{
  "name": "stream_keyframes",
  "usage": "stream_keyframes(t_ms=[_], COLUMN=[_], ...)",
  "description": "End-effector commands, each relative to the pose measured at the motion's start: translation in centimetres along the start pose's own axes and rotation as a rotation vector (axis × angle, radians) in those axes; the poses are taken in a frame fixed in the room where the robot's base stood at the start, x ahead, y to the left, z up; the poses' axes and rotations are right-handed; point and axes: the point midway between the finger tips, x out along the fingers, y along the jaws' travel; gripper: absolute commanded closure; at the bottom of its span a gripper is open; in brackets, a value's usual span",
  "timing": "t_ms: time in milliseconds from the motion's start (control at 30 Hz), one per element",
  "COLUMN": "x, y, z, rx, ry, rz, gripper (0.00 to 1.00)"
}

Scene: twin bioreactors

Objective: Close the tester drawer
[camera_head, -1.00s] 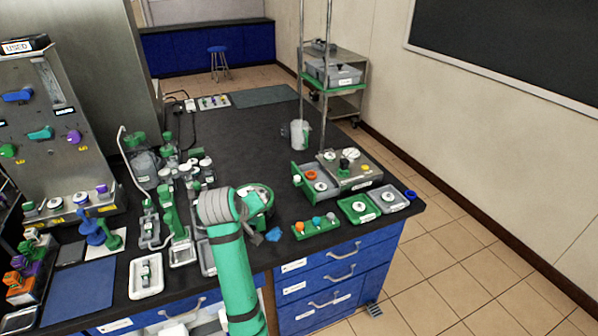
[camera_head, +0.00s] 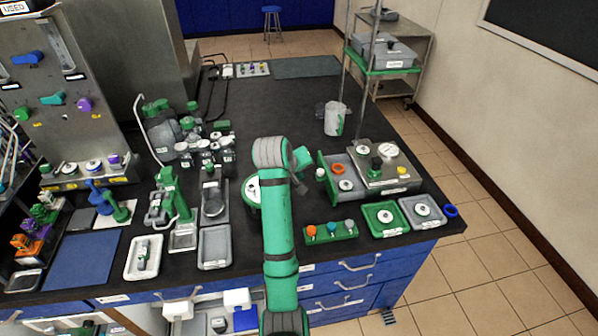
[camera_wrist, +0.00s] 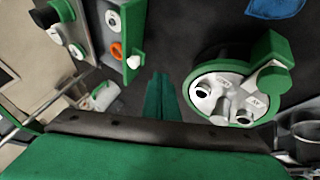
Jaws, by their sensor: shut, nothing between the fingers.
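The tester (camera_head: 385,165) is a grey box on the right of the black bench. Its drawer (camera_head: 335,160) sticks out open to the left, with a green front panel (camera_head: 323,184). Inside the drawer are an orange ring (camera_head: 338,169) and a white round part (camera_head: 346,185). A white knob (camera_head: 320,173) is on the green front. In the wrist view the green front (camera_wrist: 133,25) and its white knob (camera_wrist: 133,62) show at upper left. My gripper (camera_head: 304,156) is shut and empty, left of the drawer front and apart from it; its fingers (camera_wrist: 160,90) point into bare bench.
A round green-rimmed device (camera_wrist: 225,95) is close on the right in the wrist view. A green rack with coloured knobs (camera_head: 331,232), a green tray (camera_head: 384,219) and a grey tray (camera_head: 423,212) stand in front of the tester. A beaker (camera_head: 335,119) stands behind.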

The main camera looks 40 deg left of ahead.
Motion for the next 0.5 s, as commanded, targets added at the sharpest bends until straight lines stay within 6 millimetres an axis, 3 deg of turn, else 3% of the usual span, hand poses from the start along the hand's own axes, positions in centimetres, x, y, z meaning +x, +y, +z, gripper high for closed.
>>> stream_keyframes(t_ms=[267, 500], x=[5.2, 6.5], y=[0.0, 3.0], z=[0.1, 0.0], rx=[0.001, 0.004], ry=[-0.002, 0.0], rz=[-0.001, 0.001], gripper=[1.0, 1.0])
